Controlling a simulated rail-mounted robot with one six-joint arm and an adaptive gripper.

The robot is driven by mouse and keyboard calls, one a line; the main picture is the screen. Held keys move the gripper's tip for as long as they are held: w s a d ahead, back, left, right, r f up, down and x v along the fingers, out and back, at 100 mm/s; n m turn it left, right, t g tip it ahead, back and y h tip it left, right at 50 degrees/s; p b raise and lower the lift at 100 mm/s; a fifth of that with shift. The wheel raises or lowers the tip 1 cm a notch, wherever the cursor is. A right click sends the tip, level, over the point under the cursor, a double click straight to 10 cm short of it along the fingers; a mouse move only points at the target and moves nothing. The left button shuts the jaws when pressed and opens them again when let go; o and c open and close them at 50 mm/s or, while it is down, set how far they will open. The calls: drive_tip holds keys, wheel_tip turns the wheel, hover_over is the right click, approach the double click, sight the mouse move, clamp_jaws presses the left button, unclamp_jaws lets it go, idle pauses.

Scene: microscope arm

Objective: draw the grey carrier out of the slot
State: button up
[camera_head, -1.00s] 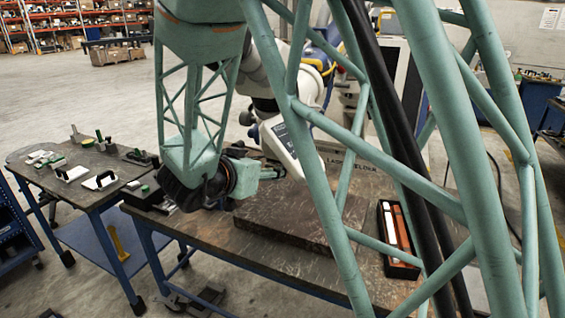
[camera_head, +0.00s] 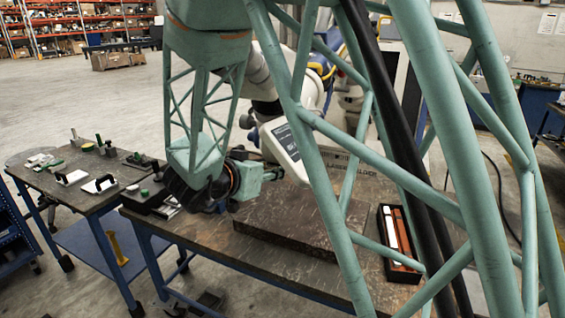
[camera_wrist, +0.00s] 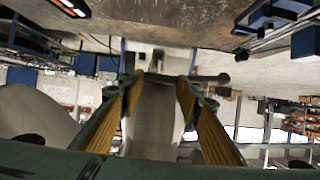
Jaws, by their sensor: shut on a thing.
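My gripper (camera_head: 276,173) is beside the white microscope (camera_head: 281,146) above the dark work table, partly hidden by my own green lattice. In the wrist view my gripper (camera_wrist: 160,86) has its two yellow-padded fingers on either side of a grey piece, which I take to be the grey carrier (camera_wrist: 157,112). The fingers are shut on it. A dark bar (camera_wrist: 200,78) crosses at its far end. The slot is not clearly seen in either view, so I cannot tell how far the carrier sits in it.
A dark stone slab (camera_head: 290,222) lies on the table below my gripper. A black tray with orange and white pieces (camera_head: 399,240) stands at the right. A side table (camera_head: 75,190) at the left holds several small tools. The floor behind is open.

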drive_tip(key=s+a+p, duration=0.3)
drive_tip(key=s+a, duration=0.2)
drive_tip(key=s, duration=0.5)
drive_tip(key=shift+s+a, duration=0.15)
drive_tip(key=shift+s, duration=0.1)
idle(3.8)
drive_tip(key=shift+s, duration=0.15)
idle(0.5)
